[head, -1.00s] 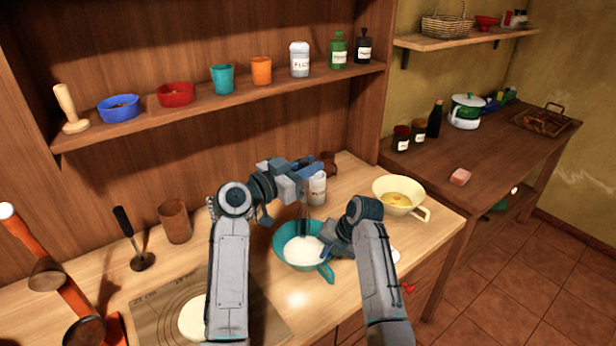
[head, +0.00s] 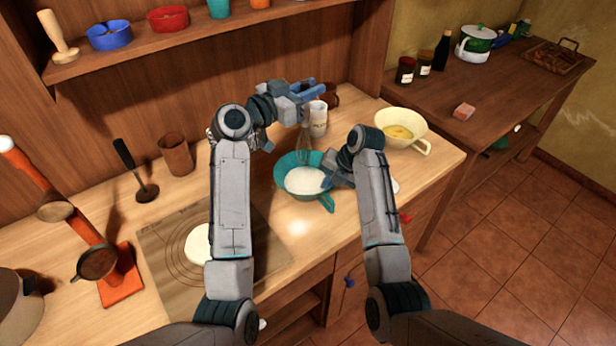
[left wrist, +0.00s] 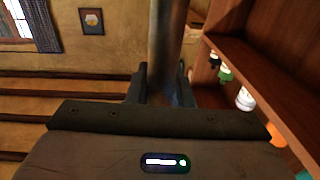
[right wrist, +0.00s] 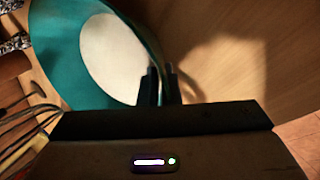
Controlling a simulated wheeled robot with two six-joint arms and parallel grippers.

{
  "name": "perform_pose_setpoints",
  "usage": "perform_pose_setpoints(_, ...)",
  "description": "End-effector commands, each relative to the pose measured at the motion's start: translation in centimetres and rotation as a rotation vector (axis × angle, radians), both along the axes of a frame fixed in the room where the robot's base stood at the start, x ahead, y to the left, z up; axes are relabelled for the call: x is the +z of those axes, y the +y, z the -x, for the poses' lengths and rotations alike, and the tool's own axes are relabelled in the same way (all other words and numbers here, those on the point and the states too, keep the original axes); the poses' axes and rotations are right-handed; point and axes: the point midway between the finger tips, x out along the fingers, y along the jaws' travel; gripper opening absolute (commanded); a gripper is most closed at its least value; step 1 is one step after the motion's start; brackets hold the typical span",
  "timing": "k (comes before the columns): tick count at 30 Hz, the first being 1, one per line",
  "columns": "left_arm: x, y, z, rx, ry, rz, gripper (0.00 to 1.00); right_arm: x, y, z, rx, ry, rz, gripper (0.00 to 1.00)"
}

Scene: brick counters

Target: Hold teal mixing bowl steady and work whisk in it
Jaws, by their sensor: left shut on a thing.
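The teal mixing bowl (head: 289,164) stands on the wooden counter with white contents in it. It also shows in the right wrist view (right wrist: 62,60). My left gripper (head: 312,92) is above the bowl, shut on the whisk's grey handle (left wrist: 166,40). The whisk's wires (head: 304,143) hang down over the bowl's far side; they also show at the left of the right wrist view (right wrist: 25,122). I cannot tell whether they touch the contents. My right gripper (right wrist: 160,85) has its fingertips close together at the bowl's rim; its grip is unclear.
A labelled white jar (head: 318,122) stands close behind the bowl. A cream bowl (head: 416,128) with yellow contents is to the right. A board with pale dough (head: 198,244) lies to the left.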

Motion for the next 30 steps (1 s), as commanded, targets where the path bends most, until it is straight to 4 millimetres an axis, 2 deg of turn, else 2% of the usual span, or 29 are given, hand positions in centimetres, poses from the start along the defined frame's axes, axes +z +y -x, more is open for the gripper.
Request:
perform_pose_setpoints(1, 0.0, 0.0, 0.0, 0.0, 0.0, 0.0, 0.0, 0.0, 0.0, 0.0, 0.0, -0.001, 0.0, 0.0)
perform_pose_setpoints(5, 0.0, 0.0, 0.0, 0.0, 0.0, 0.0, 0.0, 0.0, 0.0, 0.0, 0.0, -0.001, 0.0, 0.27)
perform_pose_setpoints(6, 0.0, 0.0, 0.0, 0.0, 0.0, 0.0, 0.0, 0.0, 0.0, 0.0, 0.0, -0.001, 0.0, 0.29)
perform_pose_setpoints(17, 0.0, 0.0, 0.0, 0.0, 0.0, 0.0, 0.0, 0.7, -0.3, 0.0, -0.001, -0.002, 0.001, 0.29)
perform_pose_setpoints(20, 0.0, 0.0, 0.0, 0.0, 0.0, 0.0, 0.0, 2.0, -1.0, 0.2, -0.001, -0.004, 0.001, 0.29)
perform_pose_setpoints(30, 0.0, 0.0, 0.0, 0.0, 0.0, 0.0, 0.0, 8.4, -3.9, 1.1, -0.002, -0.004, 0.001, 0.29)
